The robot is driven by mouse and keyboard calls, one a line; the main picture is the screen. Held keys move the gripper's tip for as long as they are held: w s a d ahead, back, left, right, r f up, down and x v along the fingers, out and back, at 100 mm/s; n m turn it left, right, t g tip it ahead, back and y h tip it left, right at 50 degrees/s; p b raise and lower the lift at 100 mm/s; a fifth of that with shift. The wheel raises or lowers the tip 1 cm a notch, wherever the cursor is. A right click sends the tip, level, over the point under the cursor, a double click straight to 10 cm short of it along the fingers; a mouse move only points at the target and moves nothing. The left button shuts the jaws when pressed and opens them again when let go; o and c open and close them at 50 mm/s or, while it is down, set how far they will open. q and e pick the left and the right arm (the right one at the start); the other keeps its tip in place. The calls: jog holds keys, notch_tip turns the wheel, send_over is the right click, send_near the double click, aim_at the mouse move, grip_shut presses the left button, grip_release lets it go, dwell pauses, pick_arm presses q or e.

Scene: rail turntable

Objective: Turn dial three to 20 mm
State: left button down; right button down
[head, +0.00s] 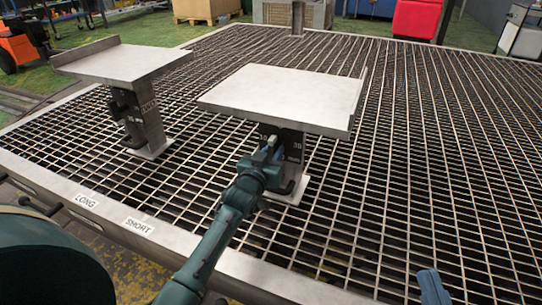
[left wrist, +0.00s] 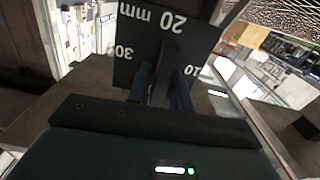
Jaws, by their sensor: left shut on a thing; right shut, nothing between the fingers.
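The dial (head: 292,148) on the post under the nearer plate is a dark face with white marks, partly hidden by my left gripper (head: 268,158). In the left wrist view its face (left wrist: 127,70) reads 20 mm, 10 and what looks like 30, upside down. My left gripper (left wrist: 165,92) is shut on the dial's dark bar-shaped handle (left wrist: 172,50), which stands out below the 20 mm mark. I cannot tell exactly where its pointer is or read a dial number. My right gripper (head: 432,287) is shut and empty at the bottom right, over the grating.
The nearer plate (head: 285,95) overhangs the dial closely. A second plate (head: 120,62) on a post with another dial (head: 128,105) stands at the left. Labels LONG (head: 87,201) and SHORT (head: 139,227) mark the front frame. The grating (head: 440,150) at the right is clear.

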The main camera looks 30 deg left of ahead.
pick_arm(q)
jog(key=n+p, duration=0.2)
jog(key=n, duration=0.2)
jog(key=shift+r+n, duration=0.1)
jog(key=shift+n, duration=0.2)
jog(key=n+p, duration=0.1)
jog(key=n, duration=0.8)
jog(key=shift+p, duration=0.3)
jog(key=n, duration=0.6)
jog(key=shift+c, duration=1)
grip_release()
jog(key=shift+d+f+b, duration=0.1)
jog(key=shift+f+b, duration=0.1)
jog(key=shift+b, duration=0.1)
jog(key=shift+s, duration=0.15)
